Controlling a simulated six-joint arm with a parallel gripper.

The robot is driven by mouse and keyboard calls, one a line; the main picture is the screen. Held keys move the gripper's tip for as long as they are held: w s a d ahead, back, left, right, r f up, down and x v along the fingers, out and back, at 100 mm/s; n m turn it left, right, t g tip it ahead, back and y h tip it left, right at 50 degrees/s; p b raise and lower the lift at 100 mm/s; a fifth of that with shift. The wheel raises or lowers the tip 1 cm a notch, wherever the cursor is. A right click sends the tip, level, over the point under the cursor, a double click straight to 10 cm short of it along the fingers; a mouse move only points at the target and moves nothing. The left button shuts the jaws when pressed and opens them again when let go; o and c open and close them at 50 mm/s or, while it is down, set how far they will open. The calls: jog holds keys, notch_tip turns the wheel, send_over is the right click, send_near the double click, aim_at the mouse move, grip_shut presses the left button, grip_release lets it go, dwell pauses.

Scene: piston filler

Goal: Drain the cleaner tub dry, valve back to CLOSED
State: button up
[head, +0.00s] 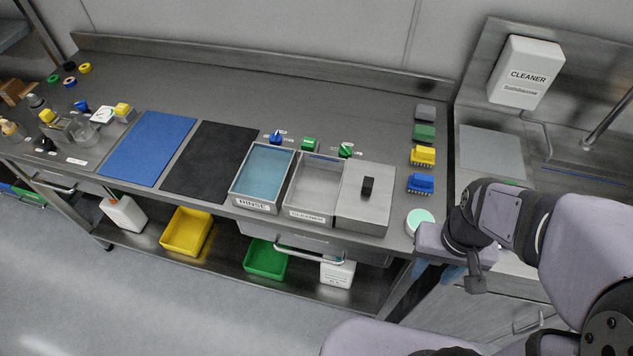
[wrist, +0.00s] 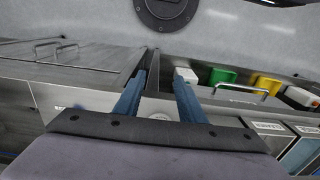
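The cleaner tub (head: 308,190) is an open steel tub labelled CLEANER, right of the RINSE tub, in the head view. Its inside looks pale grey; I cannot tell how much liquid is in it. Behind it stand a green knob (head: 346,150) and a green block-like piece (head: 309,145) with small labels. I cannot read the knob's setting. My gripper (head: 453,273) is off the bench's right end, right of the tubs and apart from them. In the wrist view my gripper (wrist: 159,75) has its two blue fingers spread with nothing between them.
The rinse tub (head: 262,172) holds blue liquid, with a blue knob (head: 277,138) behind it. A steel lid (head: 362,208) with a black handle lies right of the cleaner tub. Brushes (head: 422,156) line the bench's right end.

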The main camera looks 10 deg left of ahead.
jog(key=shift+o, duration=1.3)
jog(key=shift+w+r, duration=0.1)
jog(key=w+a+r+p, duration=0.1)
jog(key=w+a, duration=0.2)
jog(key=w, duration=0.3)
jog(key=w+a+r+n+t+p, duration=0.1)
jog(key=w+a+r, duration=0.1)
jog(key=w, duration=0.5)
jog(key=w+a+r+n+p, duration=0.1)
jog(key=w+a+r, duration=0.1)
jog(key=w+a, duration=0.3)
jog(key=shift+w+a+r+t+y, duration=0.15)
jog(key=shift+w+t+y, duration=0.15)
jog(key=shift+w, duration=0.35)
jog(key=shift+t, duration=0.5)
jog(key=w+a, duration=0.1)
jog(key=w+a+f, duration=0.1)
jog(key=w+a, duration=0.1)
jog(key=a, duration=0.1)
jog(key=shift+w+a+f+b, duration=0.1)
jog(key=shift+w+f+b, duration=0.15)
jog(key=shift+w+b, duration=0.1)
jog(key=m+t+b, duration=0.1)
jog(key=m+t, duration=0.1)
send_near(345, 151)
jog(key=shift+p+x, duration=1.05)
jog(key=shift+x, duration=3.1)
